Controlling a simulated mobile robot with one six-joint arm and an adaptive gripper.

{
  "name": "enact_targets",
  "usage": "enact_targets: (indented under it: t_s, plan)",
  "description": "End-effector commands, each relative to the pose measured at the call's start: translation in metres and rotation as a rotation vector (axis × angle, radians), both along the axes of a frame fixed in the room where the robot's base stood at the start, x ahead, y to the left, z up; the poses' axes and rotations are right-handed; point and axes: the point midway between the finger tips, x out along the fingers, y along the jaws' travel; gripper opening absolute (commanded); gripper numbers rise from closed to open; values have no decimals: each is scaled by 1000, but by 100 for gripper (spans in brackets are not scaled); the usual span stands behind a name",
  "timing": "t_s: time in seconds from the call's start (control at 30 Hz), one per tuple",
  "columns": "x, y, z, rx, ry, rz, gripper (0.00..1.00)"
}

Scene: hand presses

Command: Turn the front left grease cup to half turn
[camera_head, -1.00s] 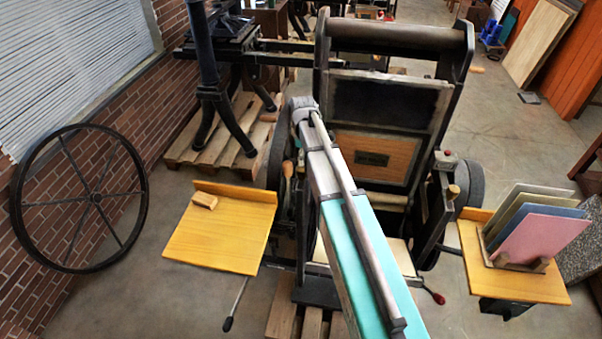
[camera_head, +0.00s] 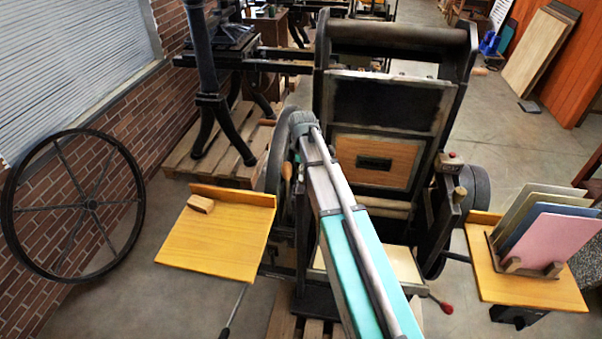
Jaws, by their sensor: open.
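The hand press (camera_head: 384,105) stands in front of me, a dark frame with a roller across its top and a wooden panel with a dark plate. My arm (camera_head: 350,235) reaches from the bottom towards the press's left side, and its far joint (camera_head: 302,124) covers part of that side. My gripper is hidden beyond this joint. I cannot make out the front left grease cup; a tan, rounded knob or handle (camera_head: 287,172) shows at the press's left side. A similar tan cap (camera_head: 460,193) shows on the right side.
A yellow side table (camera_head: 215,245) with a small wooden block stands left; another (camera_head: 520,290) with a rack of coloured boards stands right. A red-knobbed lever (camera_head: 446,307) sticks out low right. A spoked wheel (camera_head: 92,205) leans on the brick wall. Floor is open between wheel and left table.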

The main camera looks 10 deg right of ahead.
Motion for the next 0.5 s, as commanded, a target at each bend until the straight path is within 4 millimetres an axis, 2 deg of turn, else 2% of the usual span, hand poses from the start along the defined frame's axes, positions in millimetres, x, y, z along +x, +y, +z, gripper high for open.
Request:
enact_targets:
  t_s: [0.27,0.5]
  plan:
    - [0,0,0,0,0,0,92]
    - [0,0,0,0,0,0,49]
